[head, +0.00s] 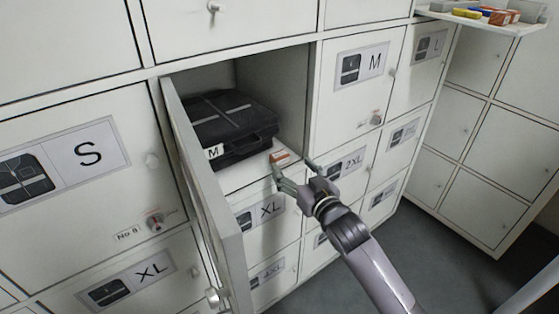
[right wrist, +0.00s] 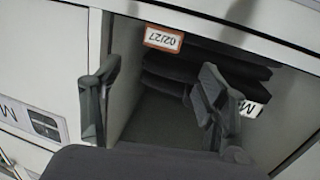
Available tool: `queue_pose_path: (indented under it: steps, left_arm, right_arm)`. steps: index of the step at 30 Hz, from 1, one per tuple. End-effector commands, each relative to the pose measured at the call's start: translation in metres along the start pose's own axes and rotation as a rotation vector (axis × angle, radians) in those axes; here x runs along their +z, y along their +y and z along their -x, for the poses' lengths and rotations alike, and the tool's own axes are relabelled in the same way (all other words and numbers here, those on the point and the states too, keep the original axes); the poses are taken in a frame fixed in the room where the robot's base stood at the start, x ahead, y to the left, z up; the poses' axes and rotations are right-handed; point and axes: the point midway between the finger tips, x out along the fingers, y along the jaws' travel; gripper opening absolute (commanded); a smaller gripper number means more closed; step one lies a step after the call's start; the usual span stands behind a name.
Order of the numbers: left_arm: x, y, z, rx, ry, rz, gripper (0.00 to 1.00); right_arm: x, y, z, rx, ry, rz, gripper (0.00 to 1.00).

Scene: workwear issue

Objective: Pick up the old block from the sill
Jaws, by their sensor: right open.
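The old block (head: 280,158) is a small orange and white piece on the front sill of the open locker. In the right wrist view the block (right wrist: 163,39) shows a white face with an orange border and upside-down print that looks like 02/27. My right gripper (head: 294,170) is open and empty in front of the sill, its left finger close to the block in the head view. In the right wrist view my right gripper (right wrist: 160,98) has its fingers wide apart, with the block above the gap, not between the tips. My left gripper is not in view.
A black case (head: 232,122) with an M tag lies inside the locker behind the block. The open locker door (head: 203,190) stands left of my right gripper. Closed lockers surround it. A shelf (head: 490,22) at the top right holds several small coloured blocks.

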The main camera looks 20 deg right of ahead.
Motion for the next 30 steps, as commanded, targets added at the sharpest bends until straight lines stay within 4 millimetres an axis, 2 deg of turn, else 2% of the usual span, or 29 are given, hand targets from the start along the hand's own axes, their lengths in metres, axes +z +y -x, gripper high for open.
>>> queue_pose_path:
  steps: [7, 17, 25, 30]
  left_arm:
    - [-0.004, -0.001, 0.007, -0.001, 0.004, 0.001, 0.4]
    - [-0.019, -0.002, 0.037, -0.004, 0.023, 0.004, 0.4]
    - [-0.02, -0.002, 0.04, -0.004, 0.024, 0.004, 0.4]
    - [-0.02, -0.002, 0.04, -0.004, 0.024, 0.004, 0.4]
  right_arm:
    - [0.002, 0.0, -0.018, 0.0, 0.0, -0.001, 0.68]
    - [0.008, 0.0, -0.061, 0.0, 0.001, 0.001, 0.68]
    - [0.007, 0.0, -0.064, -0.001, 0.0, 0.0, 0.68]
    - [0.007, 0.0, -0.064, 0.0, 0.0, 0.0, 0.57]
